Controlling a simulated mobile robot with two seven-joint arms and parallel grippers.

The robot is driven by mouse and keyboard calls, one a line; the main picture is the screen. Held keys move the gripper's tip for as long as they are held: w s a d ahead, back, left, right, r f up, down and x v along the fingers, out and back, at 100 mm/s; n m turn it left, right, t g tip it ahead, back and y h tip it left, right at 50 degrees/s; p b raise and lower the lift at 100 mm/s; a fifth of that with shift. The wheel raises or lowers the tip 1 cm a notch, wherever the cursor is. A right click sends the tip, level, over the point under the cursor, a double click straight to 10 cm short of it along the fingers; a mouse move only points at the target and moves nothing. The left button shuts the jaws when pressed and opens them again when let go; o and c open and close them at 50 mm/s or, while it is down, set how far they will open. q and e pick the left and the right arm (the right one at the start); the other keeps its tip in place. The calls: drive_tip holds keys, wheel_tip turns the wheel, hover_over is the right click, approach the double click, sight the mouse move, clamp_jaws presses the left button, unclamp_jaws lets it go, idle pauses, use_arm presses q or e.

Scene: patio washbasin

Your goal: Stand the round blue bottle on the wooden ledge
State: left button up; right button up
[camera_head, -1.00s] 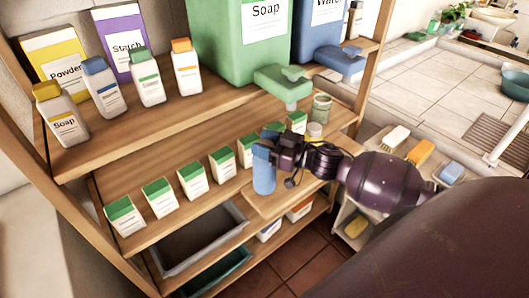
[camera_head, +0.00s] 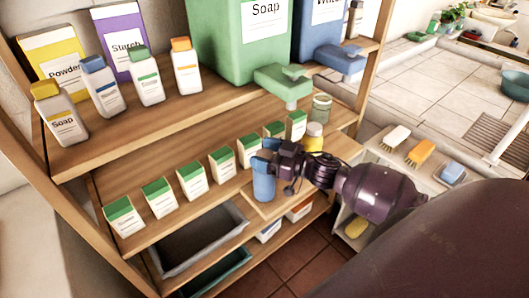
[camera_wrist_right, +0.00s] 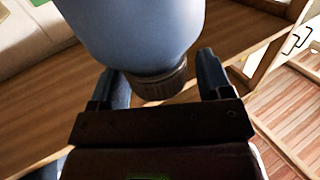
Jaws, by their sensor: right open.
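The round blue bottle (camera_head: 264,187) appears upright in the head view, with its base at the small wooden ledge (camera_head: 282,203) that juts from the middle shelf. My right gripper (camera_head: 267,156) is at the bottle's upper part. In the right wrist view the blue bottle (camera_wrist_right: 135,30) with its dark ribbed cap (camera_wrist_right: 160,84) lies between the two fingers of the right gripper (camera_wrist_right: 168,82). The fingers are spread, with a gap on each side of the cap. The exact contact under the base is hard to see. My left gripper is not in view.
Several white cartons with green tops (camera_head: 192,180) line the middle shelf behind. A yellow jar (camera_head: 313,140) stands close behind my wrist. The green soap dispenser (camera_head: 235,50) is above. A grey bin (camera_head: 205,240) sits below left.

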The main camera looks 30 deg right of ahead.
drive_tip(key=v, duration=1.2)
drive_tip(key=s+a+f+m+g+h, duration=0.1)
drive_tip(key=s+a+f+m+h, duration=0.1)
drive_tip(key=s+a+f+h, duration=0.3)
drive_tip(key=s+a+f+m+g+h, duration=0.2)
drive_tip(key=s+a+f+m+h, duration=0.1)
drive_tip(key=f, duration=1)
drive_tip(key=shift+s+a+g+h, duration=0.3)
drive_tip(key=shift+s+a+h, duration=0.6)
drive_tip(key=shift+s+a, duration=0.15)
drive_tip(key=shift+f, duration=0.1)
